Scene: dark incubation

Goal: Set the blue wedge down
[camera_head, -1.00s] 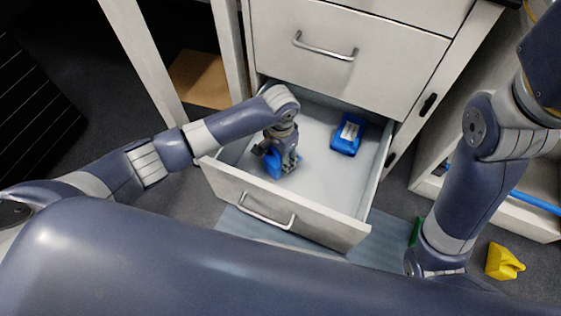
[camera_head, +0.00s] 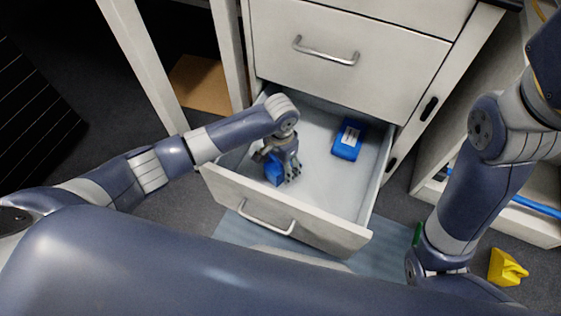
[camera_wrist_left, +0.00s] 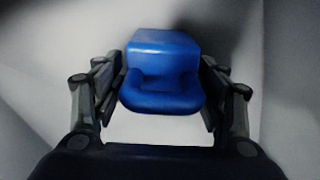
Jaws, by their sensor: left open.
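The blue wedge (camera_head: 273,170) is in the open drawer (camera_head: 325,185), near its left side, partly hidden by my left gripper. In the left wrist view the wedge (camera_wrist_left: 162,72) sits between the two fingers, its curved face toward the camera. My left gripper (camera_head: 278,172) reaches down into the drawer at the wedge. In the left wrist view its fingers (camera_wrist_left: 162,95) stand open on either side of the wedge, with a narrow gap on the right; contact on the left is hard to tell. My right gripper is out of view; only my right arm shows.
A blue box with a white label (camera_head: 349,139) lies in the drawer's back right. The drawer floor between is clear. A closed drawer (camera_head: 340,65) is above. A yellow object (camera_head: 506,267) lies on the floor at right, with a shelf (camera_head: 510,200) behind it.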

